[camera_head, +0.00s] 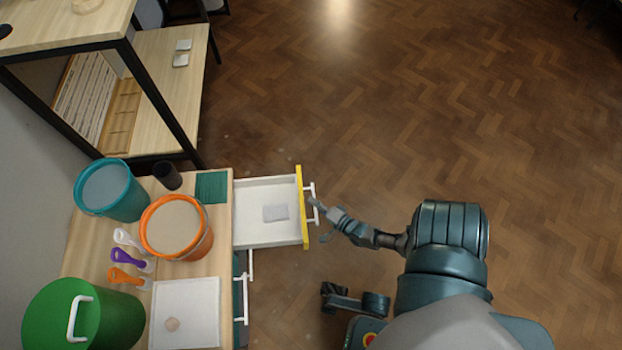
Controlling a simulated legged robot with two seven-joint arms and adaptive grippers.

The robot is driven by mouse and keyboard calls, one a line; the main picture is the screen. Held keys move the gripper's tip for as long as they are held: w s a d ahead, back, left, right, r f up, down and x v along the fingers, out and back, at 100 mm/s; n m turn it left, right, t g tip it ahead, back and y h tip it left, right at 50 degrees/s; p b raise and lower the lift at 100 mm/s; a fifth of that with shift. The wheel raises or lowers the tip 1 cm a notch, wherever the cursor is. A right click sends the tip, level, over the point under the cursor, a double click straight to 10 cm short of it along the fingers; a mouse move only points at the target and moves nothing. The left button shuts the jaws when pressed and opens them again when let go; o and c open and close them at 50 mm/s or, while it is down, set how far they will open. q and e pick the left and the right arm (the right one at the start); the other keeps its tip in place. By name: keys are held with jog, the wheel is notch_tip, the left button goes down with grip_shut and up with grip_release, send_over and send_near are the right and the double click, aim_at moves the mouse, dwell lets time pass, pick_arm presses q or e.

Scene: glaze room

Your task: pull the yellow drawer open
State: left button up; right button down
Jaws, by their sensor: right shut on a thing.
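The yellow drawer is pulled out to the right from the wooden-topped cabinet; its yellow front (302,206) stands well clear of the cabinet. Its white inside shows, with a small pale grey block (276,213) on the bottom. A white bar handle (312,188) is on the outer face. My right gripper (318,207) is at this handle and shut on it; its fingertips partly cover the handle. A dark jointed part of mine (345,299) shows lower down, apart from the drawer; I cannot tell for sure whether it is my left gripper.
On the cabinet top stand a teal bucket (110,192), an orange bucket (176,228), a green lidded bucket (84,318), a dark cup (167,176) and several scoops. Lower drawers with white handles (241,300) are below. The parquet floor to the right is clear.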

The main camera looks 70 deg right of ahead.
jog(key=shift+s+d+f, duration=0.1)
jog(key=shift+d+f, duration=0.05)
jog(key=c, duration=1.2)
grip_release()
jog(key=v, duration=1.1)
jog(key=shift+s, duration=0.35)
